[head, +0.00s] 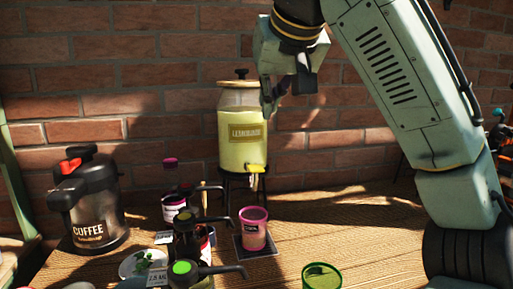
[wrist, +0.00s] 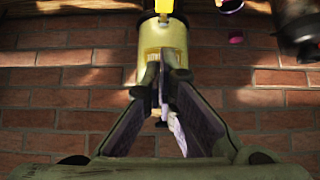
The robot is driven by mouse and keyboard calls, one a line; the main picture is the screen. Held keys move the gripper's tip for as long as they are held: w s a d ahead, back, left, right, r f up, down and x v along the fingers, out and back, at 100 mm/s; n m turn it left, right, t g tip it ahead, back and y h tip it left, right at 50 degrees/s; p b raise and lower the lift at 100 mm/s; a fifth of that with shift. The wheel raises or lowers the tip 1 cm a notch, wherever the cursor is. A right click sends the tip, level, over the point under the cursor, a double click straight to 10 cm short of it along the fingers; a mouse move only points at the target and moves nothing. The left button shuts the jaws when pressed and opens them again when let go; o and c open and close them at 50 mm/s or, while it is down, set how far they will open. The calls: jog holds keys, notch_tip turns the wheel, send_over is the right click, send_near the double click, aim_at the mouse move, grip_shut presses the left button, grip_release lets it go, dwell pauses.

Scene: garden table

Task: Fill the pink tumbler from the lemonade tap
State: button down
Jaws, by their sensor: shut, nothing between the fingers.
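The lemonade dispenser (head: 240,145) is a clear jar of yellow drink with a label, on a dark stand against the wall. Its yellow tap (head: 256,169) is low on the front; it also shows at the top of the wrist view (wrist: 164,6). The pink tumbler (head: 253,232) stands upright on a dark square mat (head: 270,252), in front of the dispenser in the head view. I cannot tell what is inside it. My gripper (head: 268,100) is shut and empty, high by the jar's upper right; its fingers (wrist: 163,95) meet in the wrist view.
A black coffee jug (head: 90,205) stands at the left. Several pump-topped bottles (head: 190,245) crowd left of the tumbler. A green cup (head: 321,276) is at the front edge of view. The wooden table (head: 350,225) is clear right of the tumbler. A brick wall (head: 150,60) closes the back.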

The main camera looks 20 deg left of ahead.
jog(key=p, duration=0.2)
send_over(260, 168)
jog(key=f, duration=0.6)
jog(key=shift+s+d+f, duration=0.15)
jog(key=shift+s+d, duration=0.05)
jog(key=shift+s, duration=0.05)
jog(key=f, duration=0.3)
jog(key=shift+w+a+f, duration=0.15)
jog(key=shift+w+f, duration=0.1)
jog(key=shift+f, duration=0.05)
jog(key=shift+f+p, duration=0.3)
jog(key=shift+f, duration=0.3)
